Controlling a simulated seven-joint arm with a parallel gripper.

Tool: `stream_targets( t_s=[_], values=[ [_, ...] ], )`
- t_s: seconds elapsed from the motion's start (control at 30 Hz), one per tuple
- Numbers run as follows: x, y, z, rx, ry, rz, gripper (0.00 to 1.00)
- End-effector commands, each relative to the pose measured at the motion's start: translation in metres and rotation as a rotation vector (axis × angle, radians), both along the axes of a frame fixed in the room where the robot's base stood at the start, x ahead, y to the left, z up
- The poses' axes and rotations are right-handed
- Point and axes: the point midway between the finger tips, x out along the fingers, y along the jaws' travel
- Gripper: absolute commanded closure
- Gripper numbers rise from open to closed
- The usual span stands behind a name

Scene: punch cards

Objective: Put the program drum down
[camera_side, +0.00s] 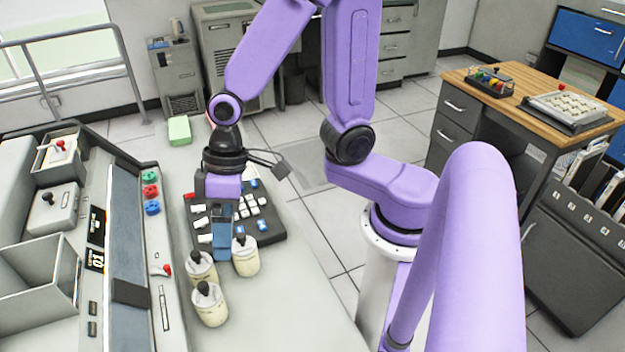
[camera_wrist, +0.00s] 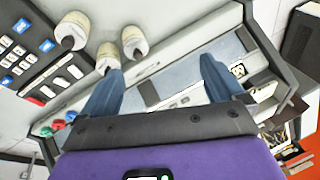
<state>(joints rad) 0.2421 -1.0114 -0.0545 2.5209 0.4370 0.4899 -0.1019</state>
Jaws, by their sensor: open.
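Three cream program drums with black knobs stand upright in a cluster on the grey worktop. In the side view there is a right drum (camera_side: 246,262), a left drum (camera_side: 200,272) and a front drum (camera_side: 210,312). The wrist view also shows three drums, an upper left one (camera_wrist: 72,24), a right one (camera_wrist: 135,36) and a lower one (camera_wrist: 107,52). My gripper (camera_side: 222,256) points down with blue fingers beside the drums. In the wrist view my gripper (camera_wrist: 158,75) is open, with no drum between its fingers. The lower drum is close to one fingertip; whether they touch I cannot tell.
A black keypad (camera_side: 270,222) with white and blue keys lies behind the drums. A grey console (camera_side: 125,235) with coloured knobs and a red-tipped lever runs along the left. The worktop (camera_side: 290,315) is clear to the right and front of the drums.

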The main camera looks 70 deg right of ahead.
Motion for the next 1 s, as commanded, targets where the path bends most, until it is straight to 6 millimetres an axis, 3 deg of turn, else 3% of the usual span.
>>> stream_targets(
  t_s=[0.5, 0.7, 1.0],
  values=[
    [-0.089, -0.083, 0.031, -0.189, -0.048, 0.46, 0.05],
    [-0.108, -0.105, 0.039, -0.253, -0.08, 0.559, 0.05],
    [-0.113, -0.112, 0.042, -0.275, -0.092, 0.588, 0.05]
  ],
)
